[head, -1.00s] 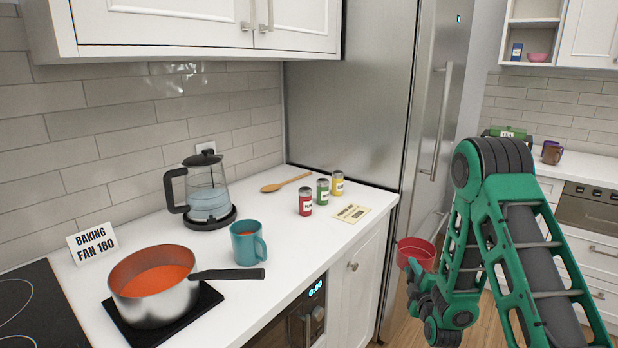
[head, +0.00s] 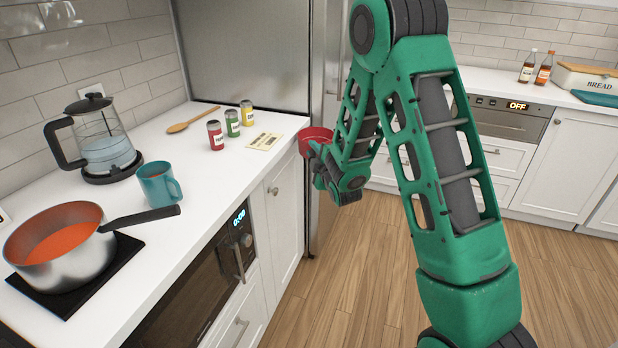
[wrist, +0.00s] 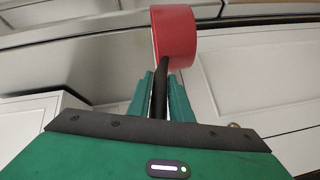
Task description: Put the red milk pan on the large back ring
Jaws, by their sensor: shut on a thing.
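The red milk pan (head: 315,138) is held in the air just off the right end of the counter, in front of the fridge. In the wrist view the red pan (wrist: 175,38) shows its outer side, with its dark handle (wrist: 160,88) running between the green fingers. My gripper (wrist: 160,95) is shut on this handle. In the head view my gripper (head: 318,160) is small and partly covered by the pan and arm. The large back ring is not in view; only a dark hob corner shows at the lower left.
A steel saucepan (head: 62,262) with orange contents stands on a black mat (head: 125,245). The front right counter strip is clear.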

